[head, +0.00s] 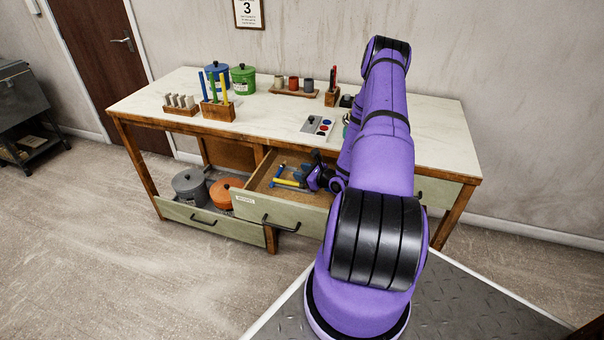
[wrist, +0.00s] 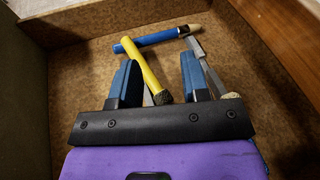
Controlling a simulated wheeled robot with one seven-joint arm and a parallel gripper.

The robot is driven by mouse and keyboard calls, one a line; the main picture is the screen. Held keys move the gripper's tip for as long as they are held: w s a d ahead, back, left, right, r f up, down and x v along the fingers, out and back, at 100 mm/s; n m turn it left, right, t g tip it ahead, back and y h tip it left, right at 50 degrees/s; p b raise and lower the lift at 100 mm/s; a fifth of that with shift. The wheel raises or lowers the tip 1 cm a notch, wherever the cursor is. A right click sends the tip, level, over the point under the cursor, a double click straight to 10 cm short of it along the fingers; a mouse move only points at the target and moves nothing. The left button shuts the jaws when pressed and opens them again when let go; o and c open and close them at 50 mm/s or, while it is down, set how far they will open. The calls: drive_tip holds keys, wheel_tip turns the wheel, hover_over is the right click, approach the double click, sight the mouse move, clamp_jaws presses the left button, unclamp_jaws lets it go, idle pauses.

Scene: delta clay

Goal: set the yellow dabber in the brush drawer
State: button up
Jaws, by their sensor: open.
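The yellow dabber (wrist: 141,62) lies in the open brush drawer (head: 262,207), on its brown floor. It also shows in the head view (head: 287,183). In the head view my gripper (head: 316,178) is partly hidden by my arm. A blue-handled dabber (wrist: 158,37) lies beyond the fingertips. A grey-handled one (wrist: 212,77) is partly hidden by the right finger.
A lower drawer (head: 200,220) stands open with a grey pot (head: 189,187) and an orange pot (head: 221,195). On the worktop (head: 265,115) a wooden rack (head: 218,111) holds blue, green and yellow upright tools. The drawer walls stand close around my gripper.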

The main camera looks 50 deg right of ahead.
drive_tip(key=v, duration=1.2)
drive_tip(key=w+a+r+n+g+y, duration=0.1)
drive_tip(key=w+a+r+n+y, duration=0.25)
drive_tip(key=r, duration=0.35)
drive_tip(key=w+a+r+n+g+y, duration=0.1)
drive_tip(key=w+a+r+n+y, duration=0.3)
drive_tip(key=r, duration=0.4)
drive_tip(key=a+r+n+g+y, duration=0.2)
drive_tip(key=a+r+n+g, duration=0.65)
drive_tip(key=a+r, duration=0.65)
drive_tip(key=s+a+r+n+g+h, duration=0.35)
drive_tip(key=s+a+r+n, duration=0.45)
drive_tip(key=a+r+n, duration=0.3)
drive_tip(key=s+a+r+n+t+h, duration=0.4)
drive_tip(key=s+r+n+h, duration=0.2)
drive_tip(key=s, duration=0.6)
wheel_tip(320, 180, up, 3)
drive_tip(key=shift+f+h, duration=0.25)
drive_tip(key=shift+h, duration=0.05)
